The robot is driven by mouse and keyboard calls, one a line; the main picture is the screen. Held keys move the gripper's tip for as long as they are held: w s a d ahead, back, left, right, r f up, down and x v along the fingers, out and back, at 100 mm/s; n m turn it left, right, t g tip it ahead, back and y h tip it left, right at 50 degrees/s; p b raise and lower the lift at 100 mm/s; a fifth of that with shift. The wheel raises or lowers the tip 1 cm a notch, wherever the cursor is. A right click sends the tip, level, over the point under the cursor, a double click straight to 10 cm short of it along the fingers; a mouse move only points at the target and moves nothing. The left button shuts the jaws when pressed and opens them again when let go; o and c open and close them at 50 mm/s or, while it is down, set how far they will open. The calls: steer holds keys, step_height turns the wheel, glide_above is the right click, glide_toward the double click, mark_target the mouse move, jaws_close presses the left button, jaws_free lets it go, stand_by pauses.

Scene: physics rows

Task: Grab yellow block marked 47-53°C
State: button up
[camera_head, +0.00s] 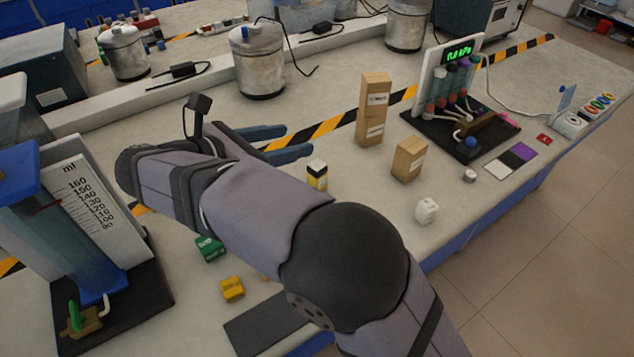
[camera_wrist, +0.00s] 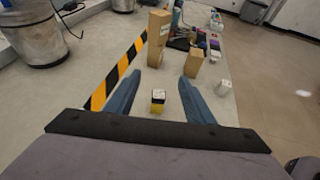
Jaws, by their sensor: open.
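In the wrist view the block (camera_wrist: 158,99) appears between the two blue fingers, apart from both. My gripper (camera_head: 298,140) is open and empty, its fingers pointing right in the head view; it also shows in the wrist view (camera_wrist: 159,76). Another yellow block (camera_head: 232,289), with dark print I cannot read surely, lies near the front beside a green block (camera_head: 209,249).
Two stacked cardboard boxes (camera_head: 373,110) and a single box (camera_head: 409,159) stand right of the block. A white container (camera_head: 426,211) is near the right edge. A measuring stand (camera_head: 110,270) is at the left. Metal canisters (camera_head: 257,62) stand behind. Table around the block is clear.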

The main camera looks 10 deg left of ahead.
glide_toward(311, 172)
steer(key=x, duration=0.4)
steer(key=shift+w+a+f, duration=0.1)
steer(key=shift+w+f, duration=0.1)
steer(key=shift+f, duration=0.15)
steer(key=shift+d+r+x, duration=0.15)
steer(key=shift+x, duration=1.7)
steer(key=shift+d+r+x, duration=0.1)
steer(key=shift+d+x, duration=0.05)
steer(key=shift+x, duration=1.7)
steer(key=shift+s, duration=0.1)
steer(key=c, duration=1.1)
